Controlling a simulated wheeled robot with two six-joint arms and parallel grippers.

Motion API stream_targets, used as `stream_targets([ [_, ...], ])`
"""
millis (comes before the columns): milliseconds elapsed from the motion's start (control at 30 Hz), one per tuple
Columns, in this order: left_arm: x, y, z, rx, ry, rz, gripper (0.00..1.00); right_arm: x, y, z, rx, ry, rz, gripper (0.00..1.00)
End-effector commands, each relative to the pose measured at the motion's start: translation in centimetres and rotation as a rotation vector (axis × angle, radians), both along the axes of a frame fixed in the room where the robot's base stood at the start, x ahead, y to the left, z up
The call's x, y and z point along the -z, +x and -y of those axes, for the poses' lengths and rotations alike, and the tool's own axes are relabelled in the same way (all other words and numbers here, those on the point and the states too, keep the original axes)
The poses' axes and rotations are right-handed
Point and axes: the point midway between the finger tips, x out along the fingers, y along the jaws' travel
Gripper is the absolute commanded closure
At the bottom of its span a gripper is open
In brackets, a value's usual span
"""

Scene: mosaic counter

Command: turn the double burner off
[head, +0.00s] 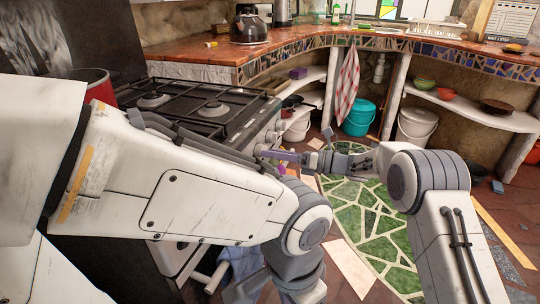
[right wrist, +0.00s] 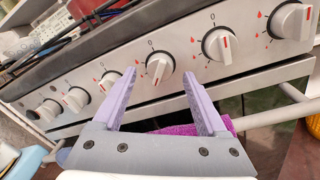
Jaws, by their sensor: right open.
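The stove (head: 205,105) has a black top with burners and a steel front with a row of several white knobs. My right gripper (head: 262,152) is at the stove front in the head view. In the right wrist view, its two purple fingers (right wrist: 158,74) are open, with one white knob (right wrist: 159,66) showing between the tips. I cannot tell if they touch it. Which knob serves the double burner is not clear.
A red pot (head: 90,84) stands at the left. The counter (head: 300,42) curves behind the stove, with a kettle (head: 248,28) on it. The oven handle (right wrist: 270,115) runs below the knobs. A magenta thing (right wrist: 190,127) shows behind the right fingers. A green mosaic floor patch (head: 365,215) is clear.

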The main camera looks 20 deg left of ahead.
Motion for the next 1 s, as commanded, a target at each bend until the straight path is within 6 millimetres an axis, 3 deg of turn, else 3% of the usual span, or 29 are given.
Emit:
stream_targets([
  [133,0.22,0.00,0.00,0.000,0.000,0.000,0.50,0.08,-0.09,-1.29,-0.001,0.000,0.000,0.25],
  [433,0.21,0.00,0.00,0.000,0.000,0.000,0.50,0.01,-0.08,-1.57,0.000,0.000,-0.001,0.25],
  [467,0.21,0.00,-0.01,0.000,0.000,0.000,0.50,0.01,-0.09,-1.57,0.000,0.000,-0.001,0.29],
  [600,0.21,-0.01,0.00,0.000,0.000,0.000,0.50,0.00,-0.08,-1.55,0.000,0.000,-0.001,0.82],
  [667,0.21,0.00,0.00,0.000,0.000,0.000,0.50,0.00,-0.08,-1.54,0.000,0.000,-0.001,1.00],
  [1000,0.18,0.00,0.00,0.000,0.000,0.000,0.50,-0.01,-0.09,-1.51,0.000,0.002,-0.043,1.00],
])
